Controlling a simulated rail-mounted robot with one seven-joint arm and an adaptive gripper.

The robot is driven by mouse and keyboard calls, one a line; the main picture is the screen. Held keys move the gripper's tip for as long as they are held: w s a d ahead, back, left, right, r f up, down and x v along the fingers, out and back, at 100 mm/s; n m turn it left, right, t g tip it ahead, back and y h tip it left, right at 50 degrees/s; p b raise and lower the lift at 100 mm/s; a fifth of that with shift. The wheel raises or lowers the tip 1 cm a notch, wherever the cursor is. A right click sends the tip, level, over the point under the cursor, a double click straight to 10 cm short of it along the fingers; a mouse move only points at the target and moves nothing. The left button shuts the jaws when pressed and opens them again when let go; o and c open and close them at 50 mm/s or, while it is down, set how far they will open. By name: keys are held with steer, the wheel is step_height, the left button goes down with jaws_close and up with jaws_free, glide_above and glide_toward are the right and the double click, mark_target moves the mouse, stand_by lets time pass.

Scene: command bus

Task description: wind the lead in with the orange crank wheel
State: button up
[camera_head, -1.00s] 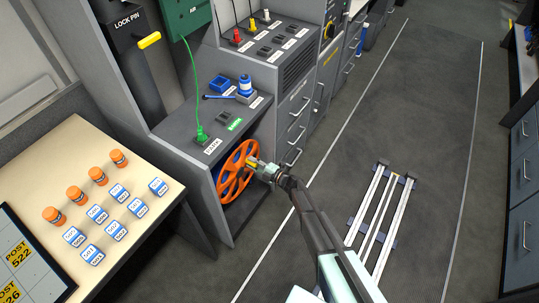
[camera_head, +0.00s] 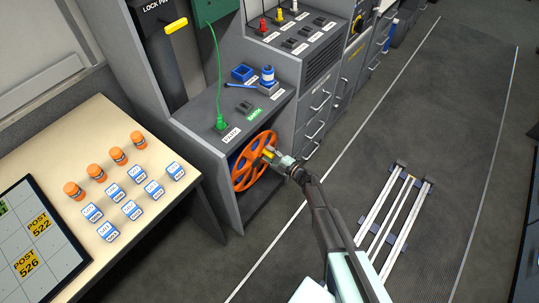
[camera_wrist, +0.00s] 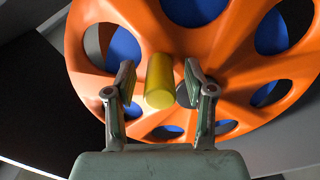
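The orange crank wheel (camera_head: 246,172) stands upright in the open front of the grey cabinet. It fills much of the wrist view (camera_wrist: 215,50), with a blue drum showing through its holes. Its yellow handle (camera_wrist: 160,82) sticks out towards my wrist camera. My gripper (camera_wrist: 157,88) is open, with one finger on each side of the handle and a gap at both sides. In the head view my gripper (camera_head: 271,154) is at the right part of the wheel. The green lead (camera_head: 215,70) runs from a plug (camera_head: 221,124) on the cabinet top up to the green box.
A cream table (camera_head: 155,206) with orange cylinders (camera_head: 118,156) and blue-and-white blocks (camera_head: 130,210) stands at the left. Drawers (camera_head: 317,105) stand right of the wheel. White rails (camera_head: 385,225) lie on the floor at the right.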

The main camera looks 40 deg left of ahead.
steer(key=shift+d, duration=0.15)
steer(key=d, duration=1.1)
steer(key=shift+d, duration=0.4)
